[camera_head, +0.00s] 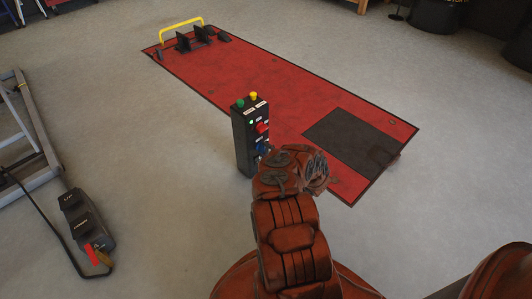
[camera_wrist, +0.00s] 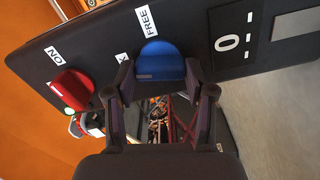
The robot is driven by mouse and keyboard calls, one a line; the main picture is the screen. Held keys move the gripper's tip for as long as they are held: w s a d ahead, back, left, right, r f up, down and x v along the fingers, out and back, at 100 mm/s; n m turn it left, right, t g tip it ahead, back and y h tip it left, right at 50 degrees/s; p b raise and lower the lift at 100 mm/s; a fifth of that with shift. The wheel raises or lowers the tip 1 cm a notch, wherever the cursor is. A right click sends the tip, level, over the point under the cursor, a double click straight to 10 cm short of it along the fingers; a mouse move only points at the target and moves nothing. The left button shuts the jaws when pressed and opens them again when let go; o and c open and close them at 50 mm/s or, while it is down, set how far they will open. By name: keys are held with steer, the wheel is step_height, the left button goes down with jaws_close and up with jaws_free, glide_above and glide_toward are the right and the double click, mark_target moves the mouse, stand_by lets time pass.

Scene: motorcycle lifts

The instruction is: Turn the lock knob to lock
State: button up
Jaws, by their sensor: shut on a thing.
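The blue lock knob (camera_wrist: 160,60) sits on the black control panel (camera_wrist: 90,45) in the wrist view. My gripper (camera_wrist: 159,75) has one finger on each side of it and is shut on it. A short pale mark shows near the knob's lower left edge. The FREE label (camera_wrist: 147,20) is above the knob. A second label, left of the knob, is mostly hidden by a finger; only a K shows. In the head view the knob (camera_head: 263,147) shows on the control post (camera_head: 243,140), just beyond my arm, which hides my gripper.
A red knob (camera_wrist: 72,90) with an ON label (camera_wrist: 62,53) is left of my gripper. The red lift platform (camera_head: 260,85) lies behind the post. A black pedal unit (camera_head: 88,222) is on the floor at left.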

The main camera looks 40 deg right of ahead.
steer(key=shift+n+b, duration=0.6)
steer(key=shift+n, duration=0.8)
steer(key=o, duration=1.2)
steer(key=shift+c, duration=0.2)
steer(key=shift+s, duration=0.1)
steer(key=s, duration=1.1)
steer(key=shift+s+a, duration=0.15)
steer(key=shift+s, duration=0.2)
